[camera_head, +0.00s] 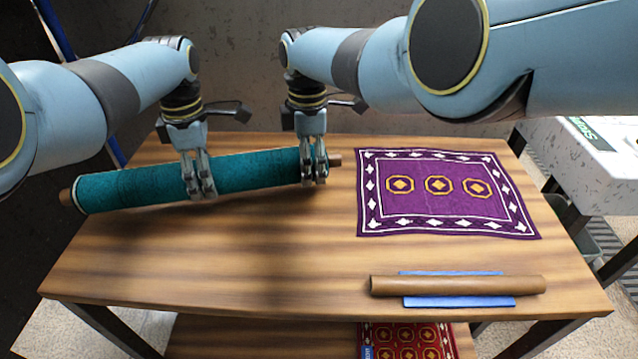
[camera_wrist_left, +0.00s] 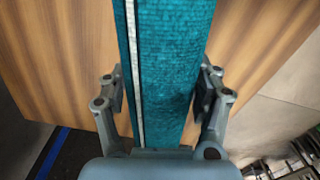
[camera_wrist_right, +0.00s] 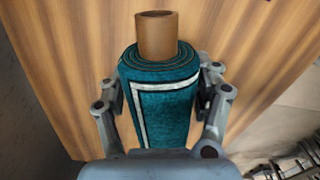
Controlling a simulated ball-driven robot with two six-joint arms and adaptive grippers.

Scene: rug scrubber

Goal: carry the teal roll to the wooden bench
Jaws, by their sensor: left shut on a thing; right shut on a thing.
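The teal roll (camera_head: 130,187) is a long rolled rug on a brown core, lying crosswise over the back left of the wooden bench (camera_head: 215,265). Its left end reaches past the bench's left edge in the head view. My left gripper (camera_head: 201,195) is shut on its middle; the left wrist view shows teal pile (camera_wrist_left: 175,70) between the fingers. My right gripper (camera_head: 315,182) is shut near its right end. The right wrist view shows the spiral end (camera_wrist_right: 160,105) and core between the fingers. A shadow lies below the roll; I cannot tell whether it touches the top.
A purple patterned rug (camera_head: 440,205) lies flat on the bench's right side. A bare brown tube (camera_head: 458,285) rests on a blue strip (camera_head: 460,301) at the front right. A red rug (camera_head: 408,340) is on a lower shelf. The bench's front left is clear.

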